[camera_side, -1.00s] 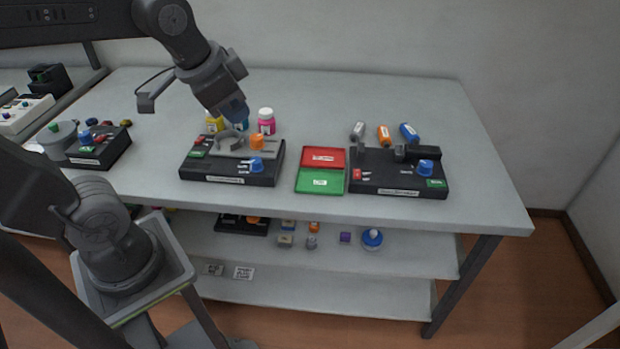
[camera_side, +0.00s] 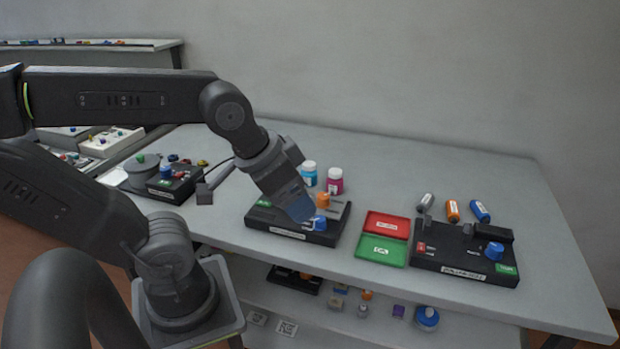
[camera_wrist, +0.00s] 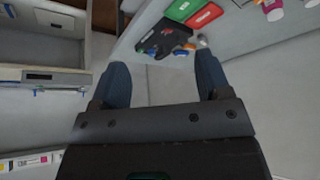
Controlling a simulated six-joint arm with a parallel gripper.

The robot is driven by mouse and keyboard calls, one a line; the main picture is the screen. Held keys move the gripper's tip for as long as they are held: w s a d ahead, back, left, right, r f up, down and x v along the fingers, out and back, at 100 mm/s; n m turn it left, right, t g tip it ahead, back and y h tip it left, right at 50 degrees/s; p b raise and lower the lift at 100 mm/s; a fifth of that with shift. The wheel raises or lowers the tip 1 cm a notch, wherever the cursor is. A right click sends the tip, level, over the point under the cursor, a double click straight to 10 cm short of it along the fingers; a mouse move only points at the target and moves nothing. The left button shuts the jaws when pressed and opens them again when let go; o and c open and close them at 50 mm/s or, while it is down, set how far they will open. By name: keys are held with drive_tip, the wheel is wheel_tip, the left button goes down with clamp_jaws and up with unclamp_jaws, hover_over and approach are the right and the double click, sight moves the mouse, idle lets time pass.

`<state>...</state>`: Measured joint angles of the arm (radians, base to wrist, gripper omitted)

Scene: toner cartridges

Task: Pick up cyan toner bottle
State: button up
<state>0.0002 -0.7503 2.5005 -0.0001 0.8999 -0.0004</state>
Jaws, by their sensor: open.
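The cyan toner bottle (camera_side: 309,173), with a white cap, stands upright on the table behind the left black station. A magenta bottle (camera_side: 335,181) stands just to its right. My gripper (camera_side: 300,212) is in front of the cyan bottle in the side view, apart from it, above the station. In the wrist view my gripper (camera_wrist: 165,76) has its two blue fingers wide apart with nothing between them. A magenta bottle (camera_wrist: 274,11) shows there at the top right; I cannot clearly make out the cyan one.
The left black station (camera_side: 262,217) carries an orange and a blue knob. Red (camera_side: 387,224) and green (camera_side: 381,250) trays lie to its right, then another black station (camera_side: 455,262). Several small cylinders (camera_side: 453,210) lie behind that. The table's back right is clear.

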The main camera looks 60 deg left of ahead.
drive_tip(key=w+a+r+n+y, duration=0.1)
drive_tip(key=w+a+n, duration=0.2)
drive_tip(key=w+a, duration=0.5)
drive_tip(key=n+g+y, duration=0.3)
drive_tip(key=n, duration=0.5)
hover_over(309, 164)
drive_tip(key=s+d, duration=0.2)
drive_tip(key=d, duration=0.3)
wheel_tip(309, 164, down, 12)
drive_tip(key=shift+n, duration=0.3)
drive_tip(key=x, duration=0.8)
drive_tip(key=shift+s+a+f, duration=0.2)
drive_tip(key=shift+a, duration=0.2)
drive_tip(key=shift+x, duration=2.9)
drive_tip(key=shift+s, duration=0.15)
drive_tip(key=shift+c, duration=0.2)
